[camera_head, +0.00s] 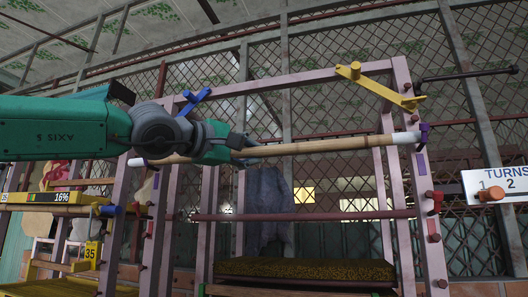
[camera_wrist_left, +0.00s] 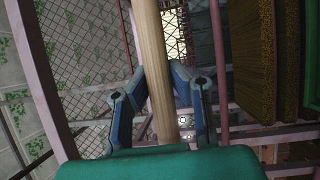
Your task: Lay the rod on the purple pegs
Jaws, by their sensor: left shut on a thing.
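The rod (camera_head: 330,146) is long, tan and bamboo-like with white ends. It lies nearly level across the mauve frame, its right end slightly higher. My left gripper (camera_head: 243,150) is shut around the rod left of its middle; in the left wrist view the rod (camera_wrist_left: 158,70) runs between the fingers (camera_wrist_left: 160,98). A purple peg (camera_head: 425,132) on the right post is right beside the rod's right white end. Purple also shows next to the left white end, mostly hidden by the rod. I cannot tell whether the rod touches either peg. My right gripper is not in view.
A blue bracket (camera_head: 195,101) and a yellow bracket (camera_head: 405,100) sit higher on the frame. A red-brown bar (camera_head: 310,215) crosses below the rod. Red pegs (camera_head: 434,203) line the right post. A TURNS sign (camera_head: 505,184) stands at right.

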